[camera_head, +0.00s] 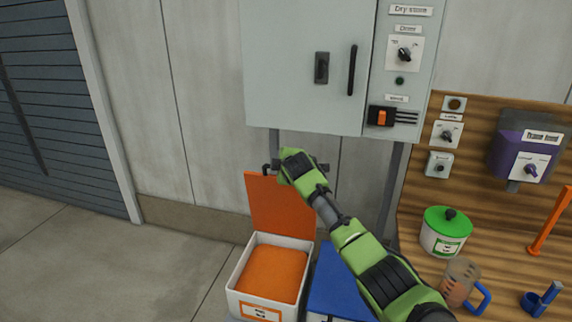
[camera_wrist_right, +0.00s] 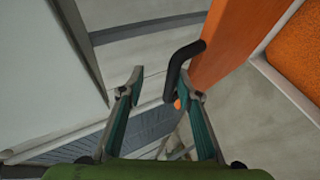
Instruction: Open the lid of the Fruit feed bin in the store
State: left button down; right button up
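The bin with the orange lid (camera_head: 278,205) stands open on the floor below the cabinet. Its lid is raised upright at the back, and orange granules (camera_head: 272,273) fill the white box (camera_head: 240,300). The front label is too small to read. My right gripper (camera_head: 290,166) is at the lid's top edge. In the right wrist view my right gripper (camera_wrist_right: 166,84) is open. The lid's black bar handle (camera_wrist_right: 178,72) lies close to its right finger; the orange lid (camera_wrist_right: 225,45) is beyond. Whether they touch is unclear. My left gripper is not in view.
A blue-lidded bin (camera_head: 338,285) stands right of the open bin, partly behind my arm. A grey cabinet (camera_head: 290,60) hangs above. At right a wooden bench carries a green-lidded pot (camera_head: 446,232) and a jug (camera_head: 460,282). Floor at left (camera_head: 90,270) is clear.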

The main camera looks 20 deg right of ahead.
jog(key=d+v, duration=0.1)
jog(key=v, duration=0.6)
jog(key=shift+a+r, duration=0.3)
jog(key=shift+a, duration=0.1)
jog(key=shift+s, duration=0.2)
